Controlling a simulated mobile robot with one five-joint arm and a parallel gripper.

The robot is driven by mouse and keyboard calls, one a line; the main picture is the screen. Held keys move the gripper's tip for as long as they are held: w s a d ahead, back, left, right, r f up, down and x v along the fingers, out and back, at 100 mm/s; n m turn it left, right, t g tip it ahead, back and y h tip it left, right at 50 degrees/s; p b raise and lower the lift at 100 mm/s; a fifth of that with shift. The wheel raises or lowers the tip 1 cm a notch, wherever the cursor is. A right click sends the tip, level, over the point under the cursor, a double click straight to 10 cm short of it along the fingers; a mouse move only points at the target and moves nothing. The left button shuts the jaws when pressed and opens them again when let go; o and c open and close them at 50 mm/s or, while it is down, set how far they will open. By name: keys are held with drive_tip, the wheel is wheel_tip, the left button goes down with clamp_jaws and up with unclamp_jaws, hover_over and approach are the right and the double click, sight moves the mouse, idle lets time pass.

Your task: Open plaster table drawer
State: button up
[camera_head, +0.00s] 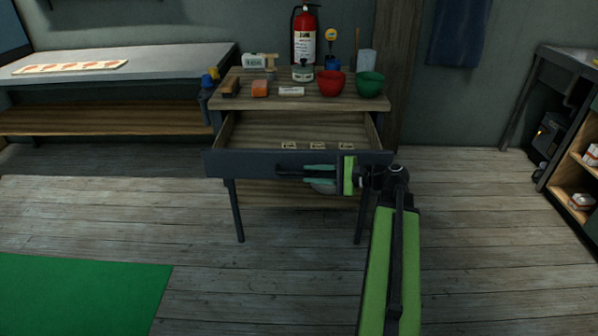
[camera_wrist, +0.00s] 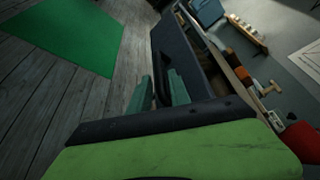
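The plaster table (camera_head: 292,101) stands in the middle of the head view. Its wide drawer (camera_head: 250,163) with a dark front is pulled well out, and its wooden inside shows. The dark bar handle (camera_head: 287,172) is on the drawer front; it also shows in the wrist view (camera_wrist: 159,92). My gripper (camera_head: 319,175) reaches the handle from the right, with its teal fingers above and below the bar. In the wrist view, my gripper's fingers (camera_wrist: 161,88) lie on either side of the handle and look apart, open around it. Whether either finger touches the bar is unclear.
On the tabletop are a red bowl (camera_head: 331,84), a green bowl (camera_head: 370,84), an orange block (camera_head: 261,89) and other tools. Several small labelled items (camera_head: 317,145) lie in the drawer. A green mat (camera_head: 75,295) lies at the left. The wooden floor in front is clear.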

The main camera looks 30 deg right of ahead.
drive_tip(key=p+v, duration=0.2)
drive_tip(key=v, duration=1)
drive_tip(key=shift+a, duration=0.15)
